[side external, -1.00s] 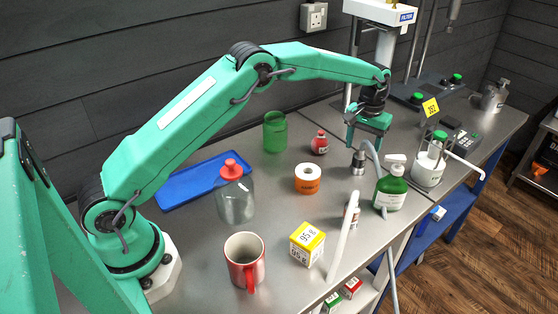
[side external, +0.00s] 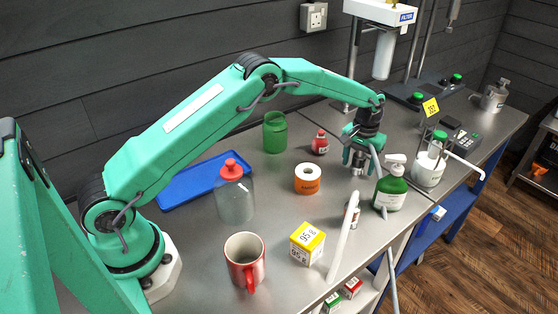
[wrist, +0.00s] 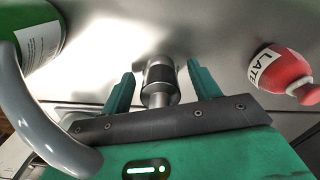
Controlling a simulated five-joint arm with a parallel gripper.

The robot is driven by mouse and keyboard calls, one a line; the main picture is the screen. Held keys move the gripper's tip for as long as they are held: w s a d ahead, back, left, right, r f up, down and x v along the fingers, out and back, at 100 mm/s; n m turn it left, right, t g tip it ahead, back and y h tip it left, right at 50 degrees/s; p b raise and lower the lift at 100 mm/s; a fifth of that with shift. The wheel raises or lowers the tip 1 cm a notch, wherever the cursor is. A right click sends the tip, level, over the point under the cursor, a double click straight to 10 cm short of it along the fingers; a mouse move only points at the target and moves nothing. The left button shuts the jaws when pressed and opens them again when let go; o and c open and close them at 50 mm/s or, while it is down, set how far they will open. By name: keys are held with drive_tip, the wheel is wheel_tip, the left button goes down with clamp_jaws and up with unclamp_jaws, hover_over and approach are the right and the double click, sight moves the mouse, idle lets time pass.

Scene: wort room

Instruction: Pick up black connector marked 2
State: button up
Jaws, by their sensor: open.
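A small silver fitting with a dark band (wrist: 160,75) stands upright between my gripper's fingers in the wrist view. No number 2 can be read on it, so I cannot tell if it is the connector named. In the side view my gripper (side external: 357,158) is low over the bench around this fitting (side external: 358,170), hiding most of it. My gripper (wrist: 161,90) is open, with one green finger on each side and gaps visible between fingers and fitting.
A red-and-white labelled bottle (side external: 320,143) and an orange-labelled roll (side external: 307,180) are to the left. A yellow box (side external: 307,243) and red mug (side external: 245,262) stand nearer the front.

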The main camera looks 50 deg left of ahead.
idle(0.4)
drive_tip(key=c, duration=1.1)
drive_tip(key=shift+r, duration=0.15)
drive_tip(key=shift+r, duration=4.9)
